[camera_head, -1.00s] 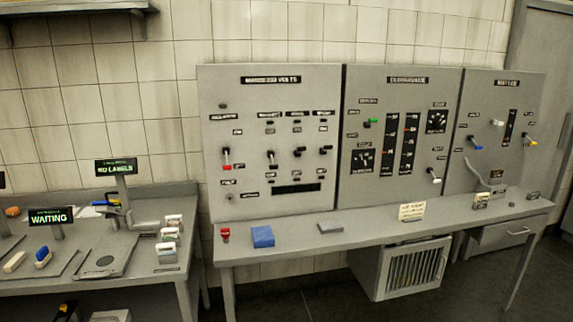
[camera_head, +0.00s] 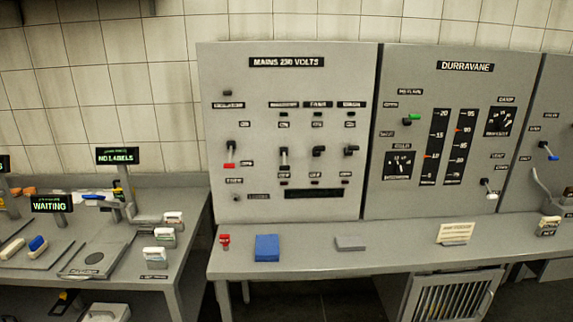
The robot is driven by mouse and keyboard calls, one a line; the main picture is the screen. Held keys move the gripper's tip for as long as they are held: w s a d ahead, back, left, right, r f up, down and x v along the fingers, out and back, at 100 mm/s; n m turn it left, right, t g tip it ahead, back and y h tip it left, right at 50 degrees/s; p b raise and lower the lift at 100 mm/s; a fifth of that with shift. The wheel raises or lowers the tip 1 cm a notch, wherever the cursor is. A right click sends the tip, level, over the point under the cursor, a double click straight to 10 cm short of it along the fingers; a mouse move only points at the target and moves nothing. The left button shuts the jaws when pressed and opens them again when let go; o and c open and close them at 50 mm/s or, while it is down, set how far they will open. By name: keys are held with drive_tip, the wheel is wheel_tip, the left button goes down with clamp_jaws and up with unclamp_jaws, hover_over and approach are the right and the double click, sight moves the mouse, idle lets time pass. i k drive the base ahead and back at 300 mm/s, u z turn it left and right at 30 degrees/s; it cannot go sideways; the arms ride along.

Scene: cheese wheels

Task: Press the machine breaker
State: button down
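The grey mains panel (camera_head: 222,206) stands upright at the back of the bench, headed "MAINS 230 VOLTS". A lever with a red tip (camera_head: 229,165) hangs down at its left. A dark display strip (camera_head: 314,194) lies below. My gripper is not in view.
A "DURRAVANE" panel (camera_head: 465,205) with gauges and scales adjoins at the right. On the bench (camera_head: 300,262) are a red item (camera_head: 225,240), a blue block (camera_head: 267,248), a grey block (camera_head: 350,243) and a card (camera_head: 455,233). A cluttered side table (camera_head: 195,235) stands left.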

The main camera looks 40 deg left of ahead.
sight(284, 162)
drive_tip(key=u, duration=0.25)
drive_tip(key=i, duration=0.65)
drive_tip(key=u, duration=0.85)
drive_tip(key=i, duration=0.6)
drive_tip(key=u, duration=0.35)
